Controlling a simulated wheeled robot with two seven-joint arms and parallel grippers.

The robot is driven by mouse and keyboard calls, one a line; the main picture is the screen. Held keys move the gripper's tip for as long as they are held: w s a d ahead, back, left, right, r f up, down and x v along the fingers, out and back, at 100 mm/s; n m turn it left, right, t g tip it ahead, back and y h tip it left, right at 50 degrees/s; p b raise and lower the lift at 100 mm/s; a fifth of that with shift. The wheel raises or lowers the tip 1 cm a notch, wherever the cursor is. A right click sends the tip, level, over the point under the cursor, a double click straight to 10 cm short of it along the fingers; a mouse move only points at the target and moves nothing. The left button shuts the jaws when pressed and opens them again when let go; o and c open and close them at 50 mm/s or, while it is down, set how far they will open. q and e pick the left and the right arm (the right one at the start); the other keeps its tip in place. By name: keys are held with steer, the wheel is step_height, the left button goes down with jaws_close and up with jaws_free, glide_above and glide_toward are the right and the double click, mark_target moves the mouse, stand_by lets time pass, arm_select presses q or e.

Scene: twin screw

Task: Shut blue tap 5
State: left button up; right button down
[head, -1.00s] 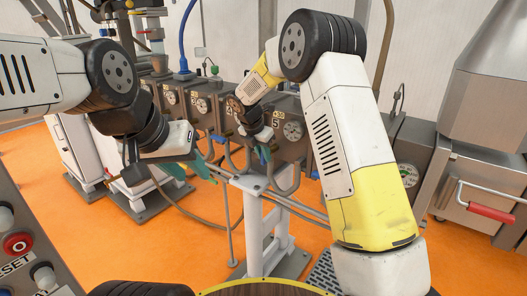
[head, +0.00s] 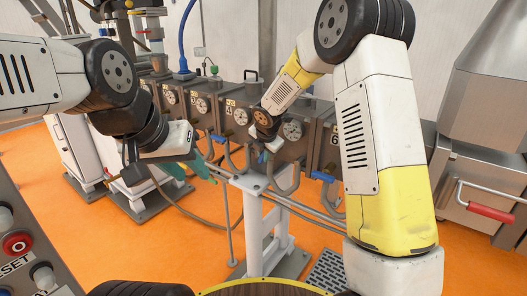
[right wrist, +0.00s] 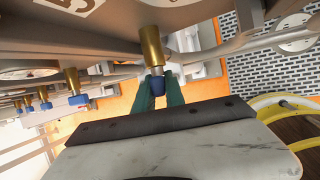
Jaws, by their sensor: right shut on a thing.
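Blue tap 5 has a blue end on a brass stem and shows in the right wrist view (right wrist: 158,86). My right gripper (right wrist: 159,93) has its teal fingers on either side of this blue end, shut on it. In the head view my right gripper (head: 265,156) is at the lower front of the row of grey boxes, between the boxes marked 4 and 6. My wrist hides the number there and most of the tap. My left gripper (head: 187,169) hangs at the left, away from the taps, its teal fingers apart and empty.
Another blue tap (head: 322,176) sits under box 6 (head: 335,140), and one (head: 218,138) is further left. Curved grey pipes hang below the boxes. A white post (head: 254,230) stands in front.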

steer(key=shift+m+t+y, duration=0.3)
steer(key=shift+t+y, duration=0.4)
steer(key=shift+y, duration=0.1)
steer(key=shift+d, duration=0.1)
steer(key=c, duration=1.4)
jaws_free()
steer(key=shift+s, duration=0.1)
steer(key=v, duration=0.7)
steer(key=shift+s+r, duration=0.2)
steer(key=shift+s, duration=0.05)
steer(key=shift+d, duration=0.1)
